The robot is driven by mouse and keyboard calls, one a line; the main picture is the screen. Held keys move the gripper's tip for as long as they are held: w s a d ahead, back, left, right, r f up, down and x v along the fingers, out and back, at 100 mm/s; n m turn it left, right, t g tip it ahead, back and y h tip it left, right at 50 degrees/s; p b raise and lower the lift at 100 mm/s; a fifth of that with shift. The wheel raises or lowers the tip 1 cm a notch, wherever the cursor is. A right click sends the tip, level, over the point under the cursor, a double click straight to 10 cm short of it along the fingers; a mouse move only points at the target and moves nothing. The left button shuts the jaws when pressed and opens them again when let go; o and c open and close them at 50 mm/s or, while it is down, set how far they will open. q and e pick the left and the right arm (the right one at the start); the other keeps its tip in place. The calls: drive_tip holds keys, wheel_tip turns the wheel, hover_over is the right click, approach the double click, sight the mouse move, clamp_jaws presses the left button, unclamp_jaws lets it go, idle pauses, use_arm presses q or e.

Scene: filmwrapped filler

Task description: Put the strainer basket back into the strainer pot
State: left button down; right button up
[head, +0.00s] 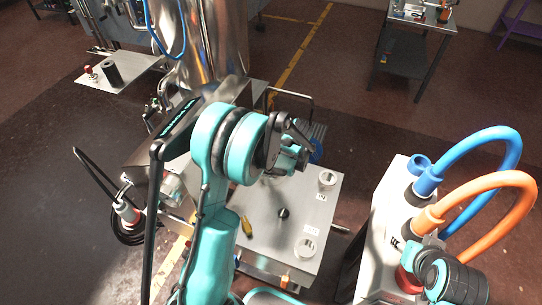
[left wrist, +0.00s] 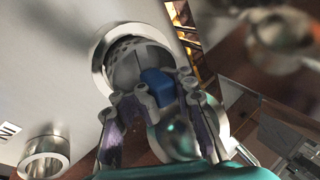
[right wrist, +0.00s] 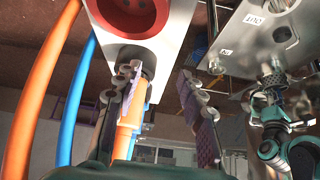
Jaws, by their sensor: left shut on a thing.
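My left gripper (head: 296,150) is over the far part of the grey worktop. In the left wrist view (left wrist: 160,95) it is shut on a blue part (left wrist: 157,84) beside a perforated metal basket (left wrist: 138,55). A wide metal ring (left wrist: 104,62) surrounds the basket in this view. I cannot tell how deep the basket sits in it. The right wrist view also shows the basket (right wrist: 272,82) at the left gripper. One round fitting (head: 327,178) is near the left gripper. Another (head: 306,250) is nearer the front. My right gripper (right wrist: 160,90) is open near an orange plug.
A large steel vessel (head: 215,45) rises behind. At right, a white box (head: 375,235) has blue (head: 490,140) and orange (head: 500,185) hoses and a red socket (head: 408,280).

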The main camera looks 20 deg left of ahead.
use_arm(q)
drive_tip(key=shift+f+b, duration=1.6)
drive_tip(key=shift+f, duration=0.4)
use_arm(e)
drive_tip(key=shift+f, duration=1.65)
use_arm(q)
drive_tip(key=c, duration=1)
unclamp_jaws()
drive_tip(key=shift+r, duration=0.1)
drive_tip(key=v, duration=0.8)
use_arm(e)
drive_tip(key=shift+r, duration=0.1)
